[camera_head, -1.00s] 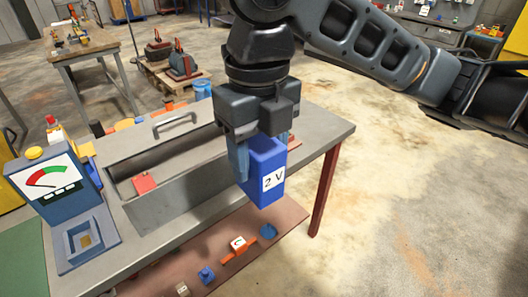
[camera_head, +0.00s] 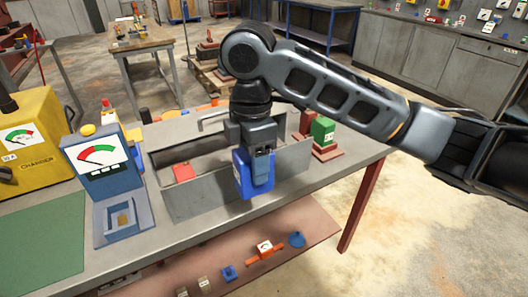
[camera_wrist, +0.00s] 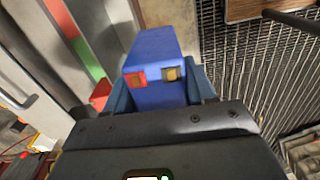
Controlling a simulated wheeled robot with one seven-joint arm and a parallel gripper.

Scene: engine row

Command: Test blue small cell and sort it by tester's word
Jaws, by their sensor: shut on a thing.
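My gripper (camera_head: 254,178) is shut on the blue cell (camera_head: 242,178), which hangs upright in front of the grey toolbox-like tray. In the wrist view the blue cell (camera_wrist: 152,50) sits between my fingers, with a red and a brass-coloured contact on its top. The blue tester (camera_head: 100,165) stands left of it on the bench, with a red-white-green dial and a yellow knob on top. The tester's square socket (camera_head: 122,220) is empty, with a brass plate inside. The dial's needle is too small to read.
The grey open tray (camera_head: 195,200) holds a red piece (camera_head: 183,172). A green block (camera_head: 323,131) stands on a red base at right. A yellow charger (camera_head: 35,140) and a green mat (camera_head: 40,245) are at left. Small parts lie on the lower shelf (camera_head: 210,270).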

